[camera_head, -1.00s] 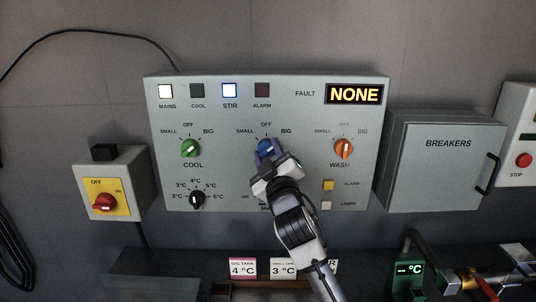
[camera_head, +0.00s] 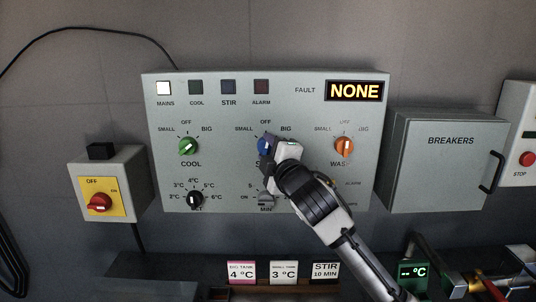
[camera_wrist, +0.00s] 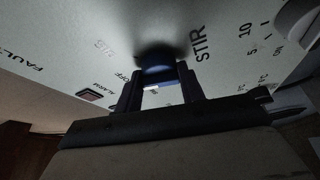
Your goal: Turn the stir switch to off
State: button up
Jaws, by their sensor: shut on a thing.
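The stir switch is a blue knob (camera_head: 263,147) in the middle of the grey control panel (camera_head: 225,180), under the label OFF with SMALL and BIG to its sides. My gripper (camera_head: 268,150) is shut on the blue knob and hides part of it and of the STIR label. In the wrist view the knob (camera_wrist: 156,70) sits between my two fingers (camera_wrist: 158,88), with a white mark on it. The exact pointing of the mark is hard to tell in the head view. The STIR lamp (camera_head: 228,87) is dark.
The green COOL knob (camera_head: 188,146) is to the left and the orange WASH knob (camera_head: 344,147) to the right, close to my arm. A MIN dial (camera_head: 265,198) is just below. The MAINS lamp (camera_head: 163,88) is lit. A breaker box (camera_head: 445,160) stands right of the panel.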

jog(key=shift+n+g, duration=0.5)
jog(key=shift+n, duration=0.6)
jog(key=o, duration=1)
jog(key=shift+c, duration=0.2)
jog(key=b+v, duration=0.3)
jog(key=v, duration=1.1)
jog(key=shift+a+r, duration=0.1)
jog(key=shift+a, duration=0.05)
